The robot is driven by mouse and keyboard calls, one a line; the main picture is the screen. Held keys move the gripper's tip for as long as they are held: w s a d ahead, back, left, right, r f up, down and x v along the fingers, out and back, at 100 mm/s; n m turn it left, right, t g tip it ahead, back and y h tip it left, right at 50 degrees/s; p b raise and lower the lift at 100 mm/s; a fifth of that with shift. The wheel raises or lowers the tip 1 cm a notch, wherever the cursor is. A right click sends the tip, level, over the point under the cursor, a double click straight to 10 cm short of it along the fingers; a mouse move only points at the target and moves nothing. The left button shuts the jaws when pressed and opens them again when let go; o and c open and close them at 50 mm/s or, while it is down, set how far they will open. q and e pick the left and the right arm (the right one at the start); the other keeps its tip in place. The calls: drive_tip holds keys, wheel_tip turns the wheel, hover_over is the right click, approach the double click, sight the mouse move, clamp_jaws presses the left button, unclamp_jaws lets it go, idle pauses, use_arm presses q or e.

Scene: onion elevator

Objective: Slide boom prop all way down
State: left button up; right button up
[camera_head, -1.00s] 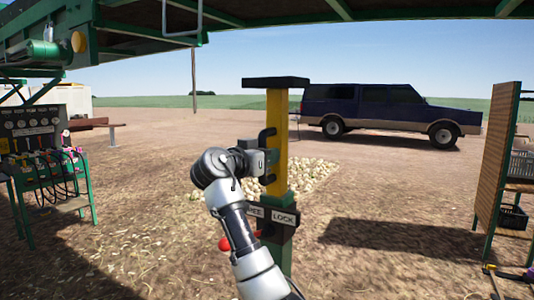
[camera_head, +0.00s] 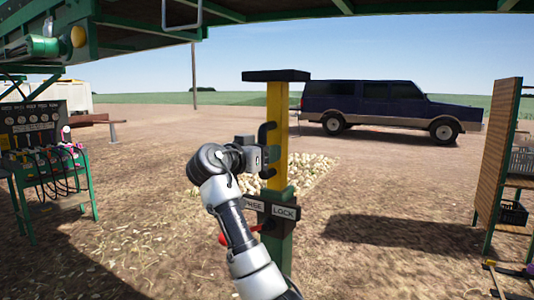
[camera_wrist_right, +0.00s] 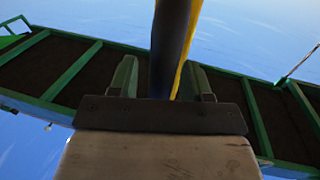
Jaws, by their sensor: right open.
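The boom prop is a yellow post (camera_head: 278,108) with a black top plate (camera_head: 276,76), standing upright in a green sleeve (camera_head: 280,245). A black handle (camera_head: 266,130) sticks out on the post's left side. My right gripper (camera_head: 268,155) is open at this handle. In the right wrist view, the dark handle bar (camera_wrist_right: 170,50) stands between the spread fingers, with the yellow post (camera_wrist_right: 190,45) behind it. I cannot tell whether the fingers touch the bar. A red knob (camera_head: 223,239) and a sign reading LOCK (camera_head: 284,212) are on the sleeve. My left gripper is not in view.
A green conveyor frame (camera_head: 130,30) hangs overhead. A green control stand (camera_head: 45,155) with levers is on the left, and a wooden panel rack (camera_head: 497,165) on the right. Onions (camera_head: 305,170) lie behind the post, and a dark blue truck (camera_head: 380,100) stands farther back.

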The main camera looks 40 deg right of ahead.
drive_tip(key=s+a+b, duration=0.2)
drive_tip(key=a, duration=0.8)
